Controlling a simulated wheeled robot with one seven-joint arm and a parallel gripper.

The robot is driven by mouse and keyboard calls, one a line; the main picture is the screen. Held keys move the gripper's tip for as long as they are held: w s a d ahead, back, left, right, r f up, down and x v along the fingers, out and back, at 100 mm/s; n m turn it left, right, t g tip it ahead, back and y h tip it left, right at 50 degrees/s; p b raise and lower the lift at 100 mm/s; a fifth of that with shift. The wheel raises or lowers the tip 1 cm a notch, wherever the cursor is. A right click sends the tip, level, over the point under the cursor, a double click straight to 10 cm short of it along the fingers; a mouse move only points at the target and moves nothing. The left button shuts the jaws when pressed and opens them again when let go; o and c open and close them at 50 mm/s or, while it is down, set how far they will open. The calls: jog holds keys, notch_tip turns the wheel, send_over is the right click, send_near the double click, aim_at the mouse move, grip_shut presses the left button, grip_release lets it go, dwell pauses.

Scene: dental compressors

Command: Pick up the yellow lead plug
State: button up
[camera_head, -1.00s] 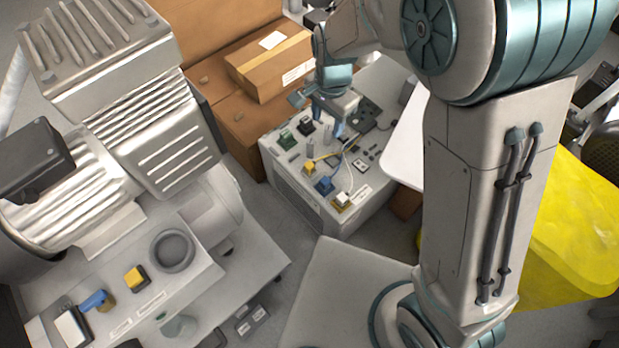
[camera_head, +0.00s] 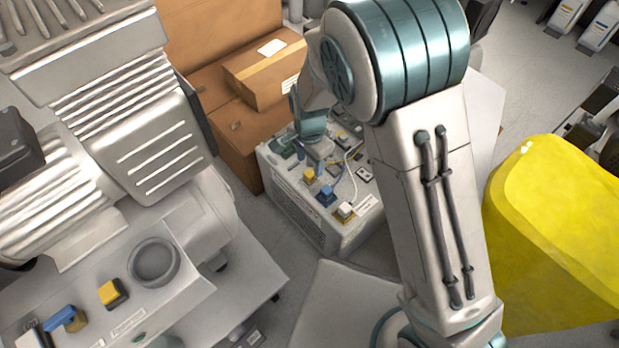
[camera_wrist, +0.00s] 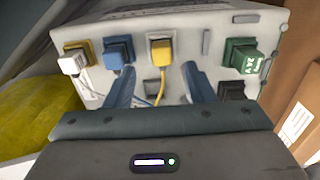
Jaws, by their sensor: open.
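The yellow lead plug (camera_wrist: 160,58) sits in a pale-framed socket on the grey unit's panel, with a yellow cable trailing from it toward me. It also shows in the head view (camera_head: 309,174). My gripper (camera_wrist: 160,77) is open, its two blue fingers pointing at the panel. In the wrist view the plug lies between and just beyond the fingertips, with nothing held. I cannot tell the exact gap. In the head view my gripper (camera_head: 320,155) is over the panel, its fingertips largely hidden.
Left of the yellow plug are a blue plug (camera_wrist: 117,57) in a blue socket and a white plug (camera_wrist: 73,63) in a yellow socket. A green socket (camera_wrist: 242,60) is to the right, a black one (camera_wrist: 232,91) below it. Cardboard boxes (camera_head: 264,70) stand behind.

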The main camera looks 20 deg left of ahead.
aim_at(309, 173)
notch_tip(309, 173, down, 5)
jog(key=b, duration=0.3)
jog(key=shift+w, duration=0.1)
jog(key=shift+a, duration=0.1)
jog(key=c, duration=1.1)
jog(key=shift+o, duration=0.2)
jog(key=shift+r, duration=0.15)
